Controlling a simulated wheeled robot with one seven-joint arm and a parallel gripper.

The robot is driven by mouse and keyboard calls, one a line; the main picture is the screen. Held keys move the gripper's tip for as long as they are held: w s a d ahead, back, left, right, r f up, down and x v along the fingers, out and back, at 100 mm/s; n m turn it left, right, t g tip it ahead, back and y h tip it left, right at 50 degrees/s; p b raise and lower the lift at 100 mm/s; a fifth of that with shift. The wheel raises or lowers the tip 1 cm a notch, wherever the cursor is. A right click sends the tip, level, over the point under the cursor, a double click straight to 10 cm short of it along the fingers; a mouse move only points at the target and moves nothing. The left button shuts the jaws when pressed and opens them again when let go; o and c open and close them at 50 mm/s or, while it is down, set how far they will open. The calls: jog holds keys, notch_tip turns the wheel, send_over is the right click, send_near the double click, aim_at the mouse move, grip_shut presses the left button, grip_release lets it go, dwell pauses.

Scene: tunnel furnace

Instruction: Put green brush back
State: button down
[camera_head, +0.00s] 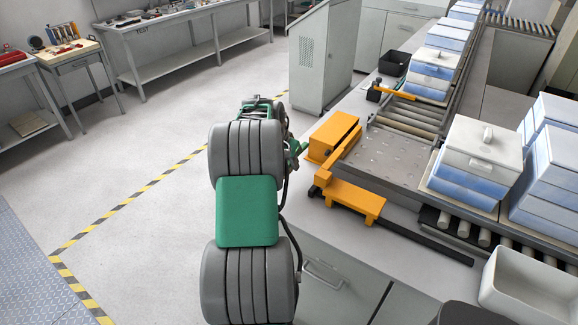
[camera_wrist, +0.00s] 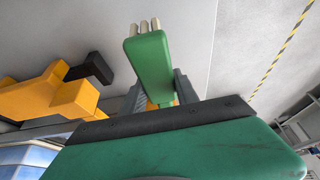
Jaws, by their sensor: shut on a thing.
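In the wrist view, the green brush (camera_wrist: 150,62) has a flat green body with pale bristle tufts at its far end. My gripper (camera_wrist: 158,90) is shut on it, with a grey finger on each side. The brush points away from the wrist, above grey floor or counter; I cannot tell which. In the head view my arm reaches forward at the middle, left of the counter (camera_head: 308,232). It hides the fingers, and I cannot make out the brush there.
Orange fixtures (camera_head: 352,200) stand on the counter right of my arm. Lidded white-and-blue boxes (camera_head: 482,150) line the conveyor. A black bin (camera_head: 394,63) is further back, and an empty white bin (camera_head: 525,285) is at lower right. The floor to the left is clear.

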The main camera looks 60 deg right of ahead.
aim_at(289, 177)
jog(key=x, duration=0.1)
jog(key=p+x, duration=0.1)
jog(key=x, duration=0.2)
jog(key=shift+w+a+f+p, duration=0.2)
jog(key=shift+w+p, duration=0.1)
jog(key=shift+p, duration=0.1)
jog(key=shift+f+b, duration=0.35)
jog(key=shift+f, duration=0.05)
jog(key=c, duration=0.9)
grip_release()
